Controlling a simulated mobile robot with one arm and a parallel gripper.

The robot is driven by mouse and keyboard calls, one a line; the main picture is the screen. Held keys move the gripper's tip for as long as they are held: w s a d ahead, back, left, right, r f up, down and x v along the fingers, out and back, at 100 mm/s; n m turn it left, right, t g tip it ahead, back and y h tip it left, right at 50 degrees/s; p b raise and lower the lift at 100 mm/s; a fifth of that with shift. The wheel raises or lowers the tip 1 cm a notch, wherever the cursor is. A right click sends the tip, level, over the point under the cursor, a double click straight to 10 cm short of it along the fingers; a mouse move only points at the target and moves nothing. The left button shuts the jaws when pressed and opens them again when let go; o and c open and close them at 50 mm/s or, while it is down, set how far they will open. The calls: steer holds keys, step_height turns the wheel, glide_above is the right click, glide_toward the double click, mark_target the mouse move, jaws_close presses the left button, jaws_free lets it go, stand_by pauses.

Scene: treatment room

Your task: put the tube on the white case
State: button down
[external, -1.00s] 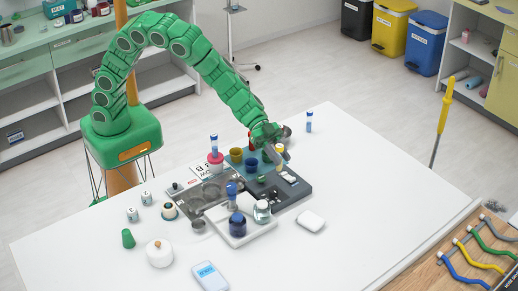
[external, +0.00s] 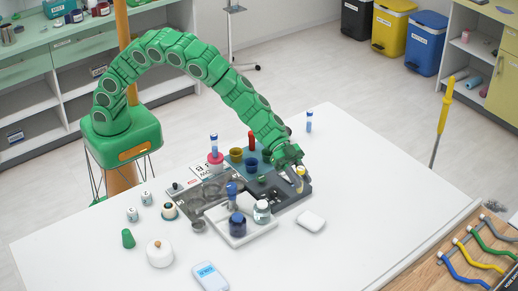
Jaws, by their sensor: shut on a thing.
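My gripper (external: 299,179) is shut on a small yellow-capped tube (external: 300,171), which is held roughly upright over the right end of the dark grey tray. The fingers partly hide the tube, and I cannot tell how far it is above the tray. The white case (external: 311,222) is a small rounded box lying flat on the white table, in front of and a little right of my gripper. Its top is bare.
A white tray (external: 257,233) with a dark blue jar (external: 237,225) and a clear jar (external: 262,211) is left of the case. The table's right side is clear.

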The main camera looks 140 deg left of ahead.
steer(key=shift+w+a+f, duration=0.3)
steer(key=shift+w+f, duration=0.55)
steer(key=shift+f, duration=0.2)
steer(key=shift+w+a+f, duration=0.3)
steer(key=shift+w+f, duration=0.5)
steer(key=shift+f, duration=0.25)
steer(key=shift+w+a+f, duration=0.3)
steer(key=shift+w+f, duration=0.55)
steer(key=shift+f, duration=1.55)
steer(key=shift+f, duration=0.15)
steer(key=c, duration=0.9)
jaws_free()
steer(key=shift+o, duration=0.2)
steer(key=d+v, duration=0.1)
steer(key=v, duration=1.1)
steer(key=shift+a, duration=0.45)
